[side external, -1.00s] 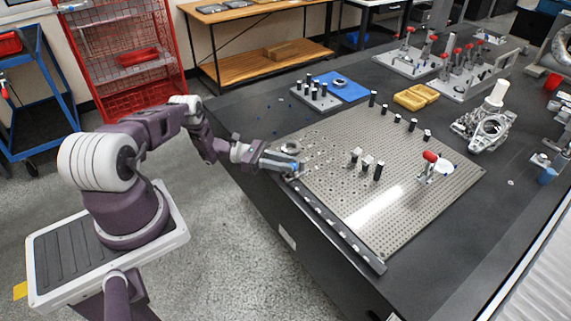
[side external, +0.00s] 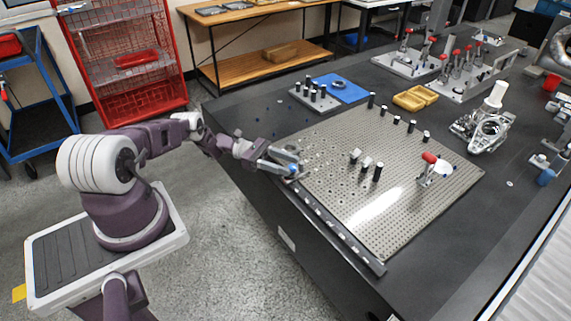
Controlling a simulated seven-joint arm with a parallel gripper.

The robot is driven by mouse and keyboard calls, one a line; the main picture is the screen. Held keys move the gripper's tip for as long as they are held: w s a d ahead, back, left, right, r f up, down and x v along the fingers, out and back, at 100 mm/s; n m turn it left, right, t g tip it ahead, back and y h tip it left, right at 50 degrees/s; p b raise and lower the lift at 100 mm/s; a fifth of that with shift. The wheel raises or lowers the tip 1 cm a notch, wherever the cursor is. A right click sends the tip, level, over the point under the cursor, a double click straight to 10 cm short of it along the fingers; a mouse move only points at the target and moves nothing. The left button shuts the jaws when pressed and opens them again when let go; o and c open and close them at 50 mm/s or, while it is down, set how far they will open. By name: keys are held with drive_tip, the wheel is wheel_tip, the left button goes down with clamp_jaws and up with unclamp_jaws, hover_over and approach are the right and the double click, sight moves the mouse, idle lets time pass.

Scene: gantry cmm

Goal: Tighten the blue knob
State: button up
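A small blue knob (side external: 293,168) shows at the left corner of the perforated metal plate (side external: 330,225), close to the plate's edge rail. My gripper (side external: 289,163) is right at the knob, with its grey fingers pointing to the right over this corner. The fingers partly cover the knob and what it sits on. I cannot tell whether the fingers touch it or are closed around it.
Several black pins with light tops and a red-handled clamp (side external: 430,158) stand on the plate. Behind are a blue mat (side external: 345,90), a yellow tray (side external: 415,97) and a pin block (side external: 314,96). A metal casting (side external: 484,132) sits to the right.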

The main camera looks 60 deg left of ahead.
drive_tip(key=shift+v, duration=1.3)
drive_tip(key=shift+s+a+r, duration=0.1)
drive_tip(key=shift+a+r, duration=0.05)
drive_tip(key=shift+a, duration=0.15)
drive_tip(key=shift+r, duration=0.6)
drive_tip(key=shift+d+r, duration=0.15)
drive_tip(key=shift+r, duration=2.6)
drive_tip(key=shift+c, duration=0.2)
